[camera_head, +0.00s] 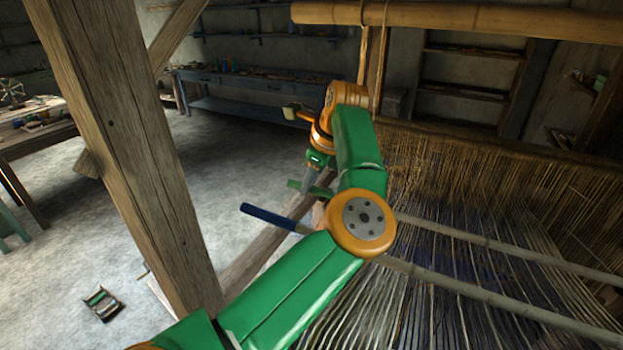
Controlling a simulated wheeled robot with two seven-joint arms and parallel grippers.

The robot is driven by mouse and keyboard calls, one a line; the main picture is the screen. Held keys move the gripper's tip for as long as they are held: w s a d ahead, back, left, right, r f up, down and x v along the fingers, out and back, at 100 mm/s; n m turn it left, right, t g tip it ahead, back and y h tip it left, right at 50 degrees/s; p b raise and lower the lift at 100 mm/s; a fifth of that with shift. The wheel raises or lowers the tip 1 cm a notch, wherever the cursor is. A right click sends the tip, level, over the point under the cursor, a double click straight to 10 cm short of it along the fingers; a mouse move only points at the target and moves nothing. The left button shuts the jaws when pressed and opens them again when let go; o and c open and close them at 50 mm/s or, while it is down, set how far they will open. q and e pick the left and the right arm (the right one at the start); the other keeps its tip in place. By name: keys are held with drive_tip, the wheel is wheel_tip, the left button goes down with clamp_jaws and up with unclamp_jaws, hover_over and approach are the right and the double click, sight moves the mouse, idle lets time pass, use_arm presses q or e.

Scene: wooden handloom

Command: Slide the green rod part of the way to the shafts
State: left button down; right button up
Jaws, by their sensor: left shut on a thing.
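The green rod shows its green end (297,186) at the loom's left side, and its pale length (500,248) lies across the warp. My left arm comes in from the lower left and bends over the loom's left edge. My left gripper (308,187) points down and is shut on the rod's green end. My arm hides the part of the rod between the green end and the warp. The shafts (480,165), with their dense upright cords, stand behind the rod, apart from it. My right gripper is not in view.
A second rod with a blue end (268,217) lies across the warp (400,318), nearer than the green one. A thick wooden post (125,150) stands at left. A bamboo beam (460,18) crosses overhead. A small tray-like object (101,303) lies on the floor.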

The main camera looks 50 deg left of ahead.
use_arm(q)
drive_tip(key=shift+w+a, duration=0.2)
drive_tip(key=shift+w, duration=0.3)
drive_tip(key=shift+s+d+r, duration=0.1)
drive_tip(key=shift+s+d, duration=0.1)
drive_tip(key=shift+s, duration=0.4)
drive_tip(key=c, duration=0.8)
unclamp_jaws()
drive_tip(key=shift+w, duration=0.25)
drive_tip(key=shift+o, duration=0.2)
drive_tip(key=shift+s, duration=0.1)
drive_tip(key=shift+s+d+r, duration=0.1)
drive_tip(key=shift+d+r, duration=0.05)
drive_tip(key=v, duration=0.6)
drive_tip(key=shift+r, duration=0.3)
